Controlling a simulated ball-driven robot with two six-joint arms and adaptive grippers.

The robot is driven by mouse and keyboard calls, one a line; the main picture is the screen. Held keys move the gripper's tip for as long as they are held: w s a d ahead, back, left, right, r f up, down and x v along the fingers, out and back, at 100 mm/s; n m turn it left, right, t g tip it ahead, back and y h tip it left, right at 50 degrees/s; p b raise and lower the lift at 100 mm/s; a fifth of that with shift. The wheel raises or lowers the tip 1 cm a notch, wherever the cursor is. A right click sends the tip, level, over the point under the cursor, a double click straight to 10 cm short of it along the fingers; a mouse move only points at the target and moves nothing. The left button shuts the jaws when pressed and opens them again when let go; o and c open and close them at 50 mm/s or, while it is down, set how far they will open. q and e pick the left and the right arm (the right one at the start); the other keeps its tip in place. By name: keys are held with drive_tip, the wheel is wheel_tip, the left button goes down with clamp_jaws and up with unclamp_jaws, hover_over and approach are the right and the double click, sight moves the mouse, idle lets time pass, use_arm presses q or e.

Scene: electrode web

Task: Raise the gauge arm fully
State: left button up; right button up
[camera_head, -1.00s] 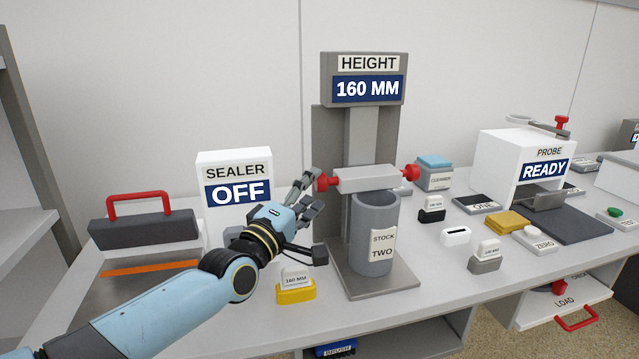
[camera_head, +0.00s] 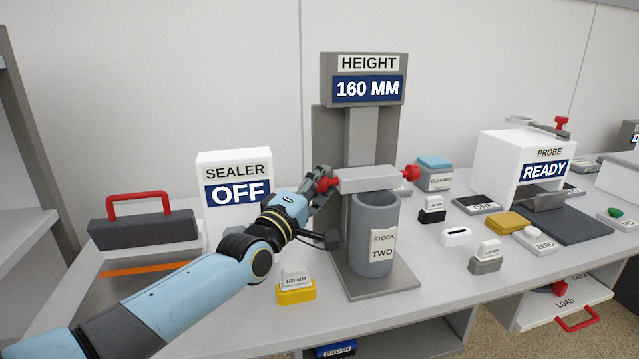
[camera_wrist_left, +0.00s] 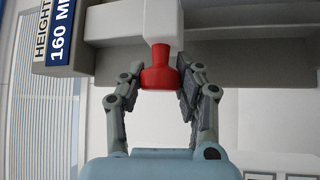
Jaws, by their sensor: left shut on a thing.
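The gauge arm (camera_head: 366,179) is a grey horizontal bar on the column of the height gauge, with a red knob at each end. It sits just above the grey cylinder labelled STOCK TWO (camera_head: 374,222). The gauge display (camera_head: 367,89) reads HEIGHT 160 MM. My left gripper (camera_head: 325,182) is shut on the left red knob (camera_head: 332,184). In the left wrist view the red knob (camera_wrist_left: 159,72) sits between the two fingers. The right red knob (camera_head: 411,173) is free. My right gripper is not in view.
The sealer box (camera_head: 234,172) reads OFF and stands left of the gauge. A yellow block with a 160 MM tag (camera_head: 296,291) is below my left wrist. The probe box (camera_head: 514,148) reads READY at the right. Several small blocks lie between gauge and probe.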

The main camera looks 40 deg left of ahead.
use_arm(q)
clamp_jaws()
wheel_tip(320, 180, up, 6)
drive_tip(key=p, duration=0.4)
drive_tip(key=shift+f, duration=0.4)
drive_tip(key=o, duration=1.2)
unclamp_jaws()
drive_tip(key=shift+c, duration=0.2)
drive_tip(key=shift+s+f, duration=0.1)
drive_tip(key=v, duration=1.1)
drive_tip(key=shift+s, duration=0.4)
